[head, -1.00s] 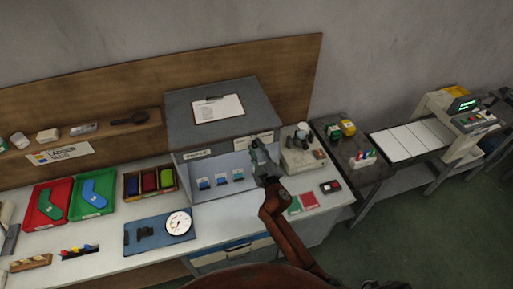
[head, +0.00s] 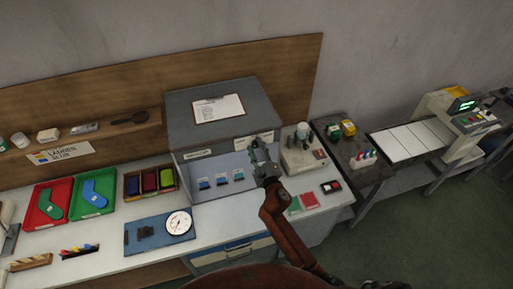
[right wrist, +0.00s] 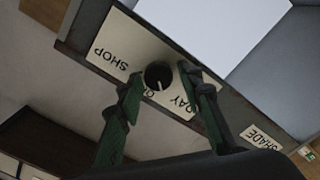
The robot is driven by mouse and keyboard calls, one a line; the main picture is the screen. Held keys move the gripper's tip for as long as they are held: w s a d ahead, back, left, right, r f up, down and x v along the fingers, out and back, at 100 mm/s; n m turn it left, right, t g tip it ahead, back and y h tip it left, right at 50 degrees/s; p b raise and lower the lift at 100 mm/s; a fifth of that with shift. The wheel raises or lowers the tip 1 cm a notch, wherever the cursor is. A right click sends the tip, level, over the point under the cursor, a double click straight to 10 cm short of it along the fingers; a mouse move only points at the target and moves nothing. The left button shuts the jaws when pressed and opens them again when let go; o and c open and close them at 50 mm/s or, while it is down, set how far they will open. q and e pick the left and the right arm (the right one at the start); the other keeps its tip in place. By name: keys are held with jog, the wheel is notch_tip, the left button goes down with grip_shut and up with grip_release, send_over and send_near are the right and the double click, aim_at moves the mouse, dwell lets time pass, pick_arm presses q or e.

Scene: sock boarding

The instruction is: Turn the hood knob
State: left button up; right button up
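The grey hood (head: 180,110) stands on the bench at the back middle, with a label strip along its front top edge. The round dark hood knob (right wrist: 158,75) shows in the right wrist view on a cream label plate (right wrist: 112,52) reading SHOP, DAY and a partly hidden word between them. The knob's pale pointer line points toward that middle word. My right gripper (right wrist: 162,80) is open, its green-padded fingers on either side of the knob; I cannot tell whether they touch it. In the head view my right gripper (head: 258,152) hides the knob. My left gripper is not in view.
A beige box with cups (head: 303,155) stands just right of my right gripper. Red and green trays (head: 73,215), a box of coloured rolls (head: 135,190) and a blue board with a dial (head: 178,222) lie left. A clipboard (head: 218,108) lies on the hood.

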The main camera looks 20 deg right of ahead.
jog(key=shift+o, duration=0.4)
jog(key=s, duration=1.2)
jog(key=shift+d, duration=0.25)
